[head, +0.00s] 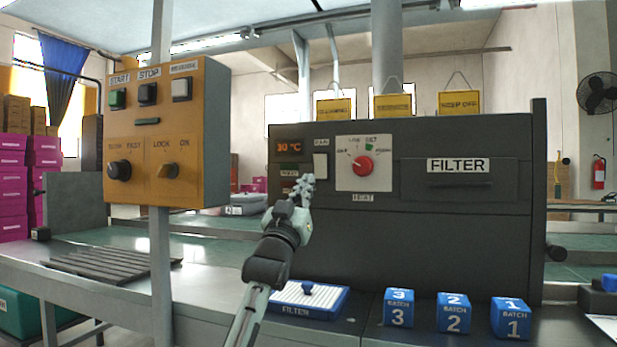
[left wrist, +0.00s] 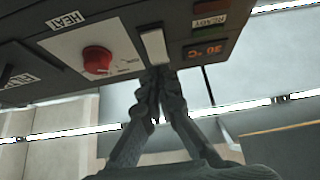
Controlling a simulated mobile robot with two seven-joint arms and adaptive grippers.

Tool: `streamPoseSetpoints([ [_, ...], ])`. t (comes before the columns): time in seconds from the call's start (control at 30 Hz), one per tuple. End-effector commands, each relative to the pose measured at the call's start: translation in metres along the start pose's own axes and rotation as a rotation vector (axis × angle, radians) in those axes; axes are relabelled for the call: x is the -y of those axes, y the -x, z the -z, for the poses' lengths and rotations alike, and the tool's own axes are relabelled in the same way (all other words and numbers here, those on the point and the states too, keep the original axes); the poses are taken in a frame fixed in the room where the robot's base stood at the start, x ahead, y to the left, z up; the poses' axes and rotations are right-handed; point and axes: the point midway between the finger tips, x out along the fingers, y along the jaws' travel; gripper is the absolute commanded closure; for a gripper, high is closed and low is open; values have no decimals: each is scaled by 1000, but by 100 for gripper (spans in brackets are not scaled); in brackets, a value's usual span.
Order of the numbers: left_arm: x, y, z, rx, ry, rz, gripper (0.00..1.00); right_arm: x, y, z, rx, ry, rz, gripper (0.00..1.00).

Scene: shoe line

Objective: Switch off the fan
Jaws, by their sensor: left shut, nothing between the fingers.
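The fan switch (head: 320,166) is a white rocker under the FAN label (head: 321,142) on the dark grey machine. My left gripper (head: 308,182) is shut and empty, its fingertips at the lower edge of the switch in the head view. In the left wrist view, which is turned upside down, the switch (left wrist: 154,47) lies right at the fingertips (left wrist: 160,72). I cannot tell whether they touch it. Which way the rocker is set is not clear. My right gripper is not in view.
Beside the switch are the red HEAT knob (head: 362,166) and the 30 °C display (head: 289,147). An orange control box (head: 190,135) stands left. A blue-framed filter (head: 308,298) and blue batch blocks (head: 453,313) lie below the machine (head: 450,240).

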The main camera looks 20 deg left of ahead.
Motion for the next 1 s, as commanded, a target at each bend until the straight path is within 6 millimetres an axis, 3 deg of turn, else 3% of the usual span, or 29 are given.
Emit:
streamPoseSetpoints([
  [0.03,0,16,-10,8,0,0,100,0,0,0,-2,1,0,60],
  [0.2,0,51,-22,6,0,1,100,0,0,-1,2,1,0,60],
  [0.4,0,76,-30,5,-1,1,100,0,0,-1,3,1,0,60],
  [1.0,-1,83,-32,3,-1,-1,100,0,0,-1,2,0,0,60],
])
